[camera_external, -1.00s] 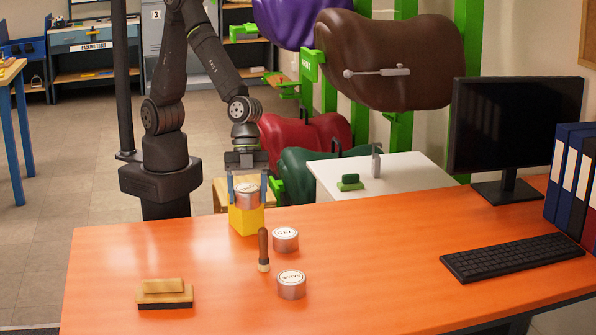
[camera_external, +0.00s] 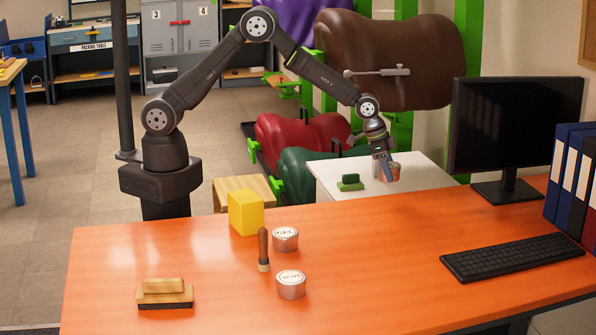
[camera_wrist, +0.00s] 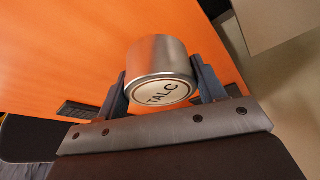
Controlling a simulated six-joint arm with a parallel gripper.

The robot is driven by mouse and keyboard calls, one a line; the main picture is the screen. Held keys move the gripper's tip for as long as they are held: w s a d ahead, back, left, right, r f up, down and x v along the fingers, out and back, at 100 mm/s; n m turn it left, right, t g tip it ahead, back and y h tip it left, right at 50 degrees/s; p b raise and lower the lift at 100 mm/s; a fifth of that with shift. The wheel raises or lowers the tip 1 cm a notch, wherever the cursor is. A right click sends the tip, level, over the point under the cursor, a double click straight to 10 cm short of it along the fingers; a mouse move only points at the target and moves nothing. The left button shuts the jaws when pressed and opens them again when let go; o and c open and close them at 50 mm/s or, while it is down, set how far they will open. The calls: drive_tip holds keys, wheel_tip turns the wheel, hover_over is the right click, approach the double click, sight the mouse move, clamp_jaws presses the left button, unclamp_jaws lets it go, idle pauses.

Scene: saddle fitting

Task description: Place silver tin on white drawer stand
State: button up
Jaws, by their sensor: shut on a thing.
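The silver tin (camera_external: 393,172) is between the fingers of my gripper (camera_external: 385,168), which is shut on it. In the wrist view the tin (camera_wrist: 160,57) has its label, TALC, facing the camera, with a finger of my gripper (camera_wrist: 160,70) on each side. The white drawer stand (camera_external: 432,176) is behind the orange desk. In the external view the tin and gripper overlap the stand's top; I cannot tell the exact gap below the tin.
A green brush (camera_external: 350,183) sits on the stand's left part. The desk (camera_external: 380,260) carries a yellow block (camera_external: 245,213), two other tins (camera_external: 285,239) (camera_external: 291,285), a wooden-handled tool (camera_external: 263,249), a brush (camera_external: 164,293), a keyboard (camera_external: 512,256) and a monitor (camera_external: 515,130).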

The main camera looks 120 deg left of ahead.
drive_tip(key=s+a+f+n, duration=0.2)
drive_tip(key=a+f, duration=0.4)
drive_tip(key=a, duration=0.6)
drive_tip(key=s+a+f+n+y, duration=0.1)
drive_tip(key=s+a+f, duration=0.4)
drive_tip(key=a, duration=0.6)
drive_tip(key=s+a+f+n+g+y, duration=0.1)
drive_tip(key=s+a+f+n, duration=0.1)
drive_tip(key=a+f, duration=0.5)
drive_tip(key=shift+s+a+f+n, duration=0.15)
drive_tip(key=shift+s+a, duration=0.1)
drive_tip(key=shift+a, duration=0.7)
drive_tip(key=shift+s+a+f+n, duration=0.1)
drive_tip(key=shift+s+a, duration=0.15)
drive_tip(key=shift+a, duration=0.7)
drive_tip(key=shift+s+a+f+n, duration=0.15)
drive_tip(key=shift+s+a, duration=0.1)
drive_tip(key=shift+a, duration=0.7)
drive_tip(key=shift+f, duration=2)
drive_tip(key=shift+f, duration=0.15)
drive_tip(key=o, duration=1.1)
